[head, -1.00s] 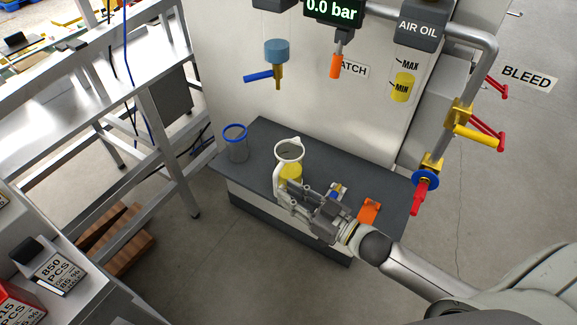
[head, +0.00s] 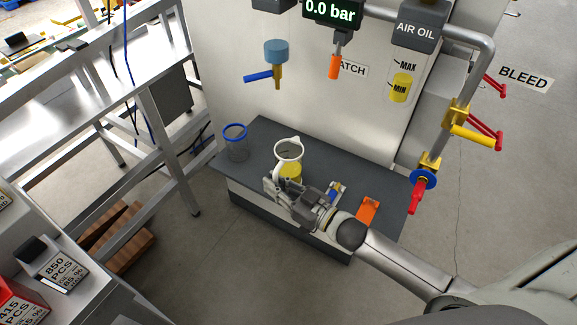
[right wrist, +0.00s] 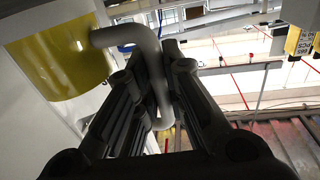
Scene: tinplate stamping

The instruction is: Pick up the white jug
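The white jug (head: 289,149) stands upright on the dark top of a low bench, with yellow contents showing inside. In the right wrist view its yellow-and-white body (right wrist: 62,60) is at upper left, and its curved handle (right wrist: 155,70) runs down between my fingers. My right gripper (head: 273,184) is at the handle side, in front of the jug. In the right wrist view its two dark fingers (right wrist: 163,85) lie close on either side of the handle. I cannot tell whether they press on it. My left gripper is not in view.
A clear cup with a blue rim (head: 236,148) stands left of the jug. A small blue-and-yellow item (head: 335,191) and an orange piece (head: 367,209) lie on the bench (head: 300,240) to the right. A blue-handled tap (head: 276,62) hangs above.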

